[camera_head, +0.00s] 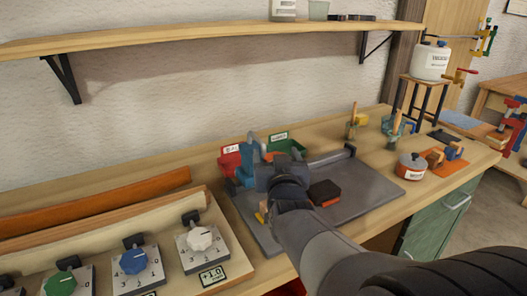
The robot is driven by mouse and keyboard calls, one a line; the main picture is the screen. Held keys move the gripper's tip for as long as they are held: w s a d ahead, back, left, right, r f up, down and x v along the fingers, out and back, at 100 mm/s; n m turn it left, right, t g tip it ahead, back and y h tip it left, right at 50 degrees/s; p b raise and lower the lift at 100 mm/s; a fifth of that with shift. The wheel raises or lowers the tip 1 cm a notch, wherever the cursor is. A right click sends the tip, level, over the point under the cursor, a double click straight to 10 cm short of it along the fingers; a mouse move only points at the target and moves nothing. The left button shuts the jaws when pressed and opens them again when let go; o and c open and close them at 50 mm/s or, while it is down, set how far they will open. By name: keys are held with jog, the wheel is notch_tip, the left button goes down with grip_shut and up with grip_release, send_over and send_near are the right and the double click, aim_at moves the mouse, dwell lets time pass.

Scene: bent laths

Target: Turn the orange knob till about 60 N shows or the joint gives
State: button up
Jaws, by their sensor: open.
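My gripper (268,180) reaches in from the lower right over the left part of a grey plate (350,186) on the bench. It is seen mostly from behind, so its fingertips are hard to make out. A blue upright part (256,153) of a fixture stands right by it. I see no orange knob; my gripper and arm cover part of the fixture. No force reading shows that I can make out. A dark block with a red-brown edge (324,192) lies on the plate.
White (200,238), blue (132,261) and green (62,284) knobs sit on panels at lower left, with an orange lath (98,206) behind. A shelf (200,37) hangs above.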

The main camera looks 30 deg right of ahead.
jog(key=p+v, duration=0.1)
jog(key=v, duration=0.8)
jog(key=shift+s+p, duration=0.2)
jog(key=shift+p, duration=0.2)
jog(key=shift+a, duration=0.1)
jog(key=shift+b+x, duration=0.85)
jog(key=shift+x, duration=4.55)
jog(key=shift+w, duration=0.1)
jog(key=shift+r+p, duration=0.2)
jog(key=shift+p, duration=0.55)
jog(key=shift+n+y, duration=0.3)
jog(key=n+y+p, duration=0.1)
jog(key=y+p, duration=0.1)
jog(key=p, duration=0.1)
jog(key=n+t+y+p, duration=0.1)
jog(key=y+p, duration=0.1)
jog(key=p, duration=0.1)
jog(key=shift+a+n+p, duration=0.15)
jog(key=shift+n+p, duration=0.15)
jog(key=shift+p, duration=0.05)
